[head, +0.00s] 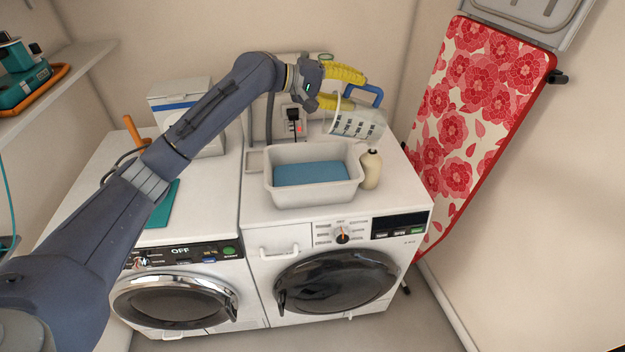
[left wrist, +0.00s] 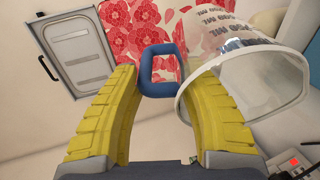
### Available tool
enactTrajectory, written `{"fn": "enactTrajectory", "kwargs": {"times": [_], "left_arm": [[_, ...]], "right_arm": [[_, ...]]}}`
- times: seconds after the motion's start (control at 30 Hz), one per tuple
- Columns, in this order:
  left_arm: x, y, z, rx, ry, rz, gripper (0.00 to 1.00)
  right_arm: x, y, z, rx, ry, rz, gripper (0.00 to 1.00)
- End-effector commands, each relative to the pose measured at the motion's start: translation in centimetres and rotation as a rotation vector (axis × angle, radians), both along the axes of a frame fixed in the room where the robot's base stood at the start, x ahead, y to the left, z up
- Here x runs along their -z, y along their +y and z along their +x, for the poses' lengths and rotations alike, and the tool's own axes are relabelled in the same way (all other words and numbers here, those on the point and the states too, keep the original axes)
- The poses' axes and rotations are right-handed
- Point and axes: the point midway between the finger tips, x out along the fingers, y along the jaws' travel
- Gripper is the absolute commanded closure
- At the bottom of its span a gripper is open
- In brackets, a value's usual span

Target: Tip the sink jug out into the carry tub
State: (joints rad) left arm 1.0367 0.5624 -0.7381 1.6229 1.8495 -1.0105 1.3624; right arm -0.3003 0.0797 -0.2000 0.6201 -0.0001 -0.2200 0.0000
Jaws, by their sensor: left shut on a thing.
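The clear jug (head: 357,122) has dark markings and a blue handle (head: 366,94). It is held tilted behind and above the right rear corner of the carry tub (head: 312,198). The tub is pale grey, stands on the right machine's top and has a flat blue area inside, which looks like liquid. My left gripper (head: 352,90) has yellow fingers closed around the jug's handle. In the left wrist view the handle (left wrist: 144,72) sits between the fingertips, and the jug (left wrist: 240,72) hangs to the right with its rim towards the camera. I cannot tell whether the jug holds liquid. My right gripper is out of view.
A cream bottle (head: 371,170) stands close to the tub's right side. A grey device with a red light (head: 298,128) is behind the tub. A red flowered ironing board (head: 470,105) leans at the right. A white box (head: 180,100) stands on the left machine.

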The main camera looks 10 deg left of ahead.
Motion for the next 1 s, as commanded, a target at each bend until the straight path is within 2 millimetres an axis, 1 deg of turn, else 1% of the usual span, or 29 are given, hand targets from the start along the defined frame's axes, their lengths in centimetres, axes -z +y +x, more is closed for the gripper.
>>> {"fn": "enactTrajectory", "kwargs": {"times": [0.17, 0.47, 0.83, 1.0], "left_arm": [[-0.4, -0.7, 0.2, 0.002, 0.008, 0.04, 1.0], [-0.7, -2.1, 0.6, 0.0, 0.042, 0.165, 1.0], [-2.2, -3.5, 1.1, -0.001, 0.085, 0.304, 1.0], [-2.0, -4.4, 1.3, -0.001, 0.11, 0.392, 1.0]], "right_arm": [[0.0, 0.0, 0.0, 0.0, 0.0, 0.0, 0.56], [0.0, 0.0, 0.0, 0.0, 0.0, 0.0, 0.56], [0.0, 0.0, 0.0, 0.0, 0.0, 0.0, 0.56], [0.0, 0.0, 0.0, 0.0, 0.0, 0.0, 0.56]]}}
